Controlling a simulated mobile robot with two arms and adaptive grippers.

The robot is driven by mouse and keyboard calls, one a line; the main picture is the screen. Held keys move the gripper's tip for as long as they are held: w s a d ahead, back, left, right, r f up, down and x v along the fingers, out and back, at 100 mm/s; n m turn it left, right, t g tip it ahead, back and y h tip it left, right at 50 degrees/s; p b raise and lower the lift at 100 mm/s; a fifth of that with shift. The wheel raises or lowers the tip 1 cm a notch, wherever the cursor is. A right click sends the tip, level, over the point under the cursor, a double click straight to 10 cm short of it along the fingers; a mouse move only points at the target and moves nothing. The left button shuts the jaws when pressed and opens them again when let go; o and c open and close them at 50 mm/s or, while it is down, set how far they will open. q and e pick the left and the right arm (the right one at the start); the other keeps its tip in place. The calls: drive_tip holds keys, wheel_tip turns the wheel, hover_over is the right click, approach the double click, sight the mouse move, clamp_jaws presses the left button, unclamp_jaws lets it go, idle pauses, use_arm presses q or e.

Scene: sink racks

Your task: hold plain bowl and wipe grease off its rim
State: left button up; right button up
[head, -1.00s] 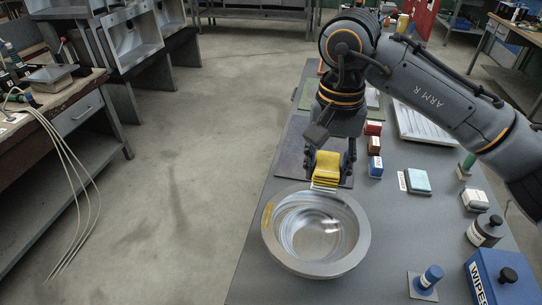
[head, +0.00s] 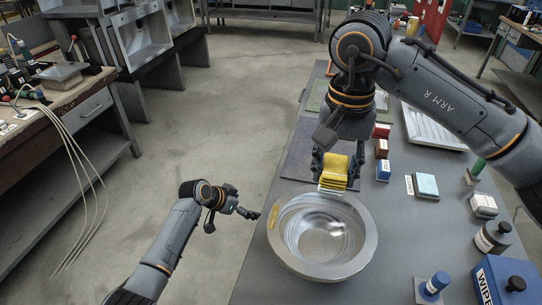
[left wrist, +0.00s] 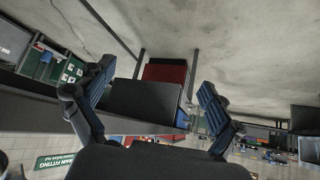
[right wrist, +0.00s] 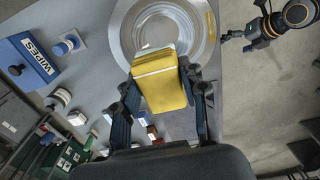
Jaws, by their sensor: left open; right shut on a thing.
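The plain metal bowl (head: 290,255) stands upright near the left edge of the grey bench, with a yellow grease smear (head: 274,220) on its left rim. The bowl also shows in the right wrist view (right wrist: 125,30). My right gripper (head: 336,172) is shut on a folded yellow cloth (head: 335,171) just beyond the bowl's far rim; the cloth also shows in the right wrist view (right wrist: 160,82). I cannot tell whether the cloth touches the bowl. My left gripper (head: 250,213) is open and empty, left of the bowl and apart from it. Its spread fingers show in the left wrist view (left wrist: 155,105).
A blue WIPES box (head: 500,280), a blue-topped stamp-like item (head: 433,284) and a dark weight (head: 493,238) stand right of the bowl. A pale blue sponge (head: 425,186) and small coloured blocks (head: 382,150) lie further back. The floor left of the bench is open.

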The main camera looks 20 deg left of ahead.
use_arm(q)
drive_tip(key=d+r+m+h, duration=0.2)
drive_tip(key=d+r+h, duration=0.1)
drive_tip(key=r, duration=0.6)
drive_tip(key=d+r+m+h, duration=0.2)
drive_tip(key=d+r+h, duration=0.1)
drive_tip(key=r, duration=0.6)
drive_tip(key=m+g+h, duration=0.6)
drive_tip(key=m+h, duration=0.1)
drive_tip(key=h, duration=0.1)
approach(340, 168)
drive_tip(key=d, duration=1)
drive_tip(key=shift+w+r, duration=0.1)
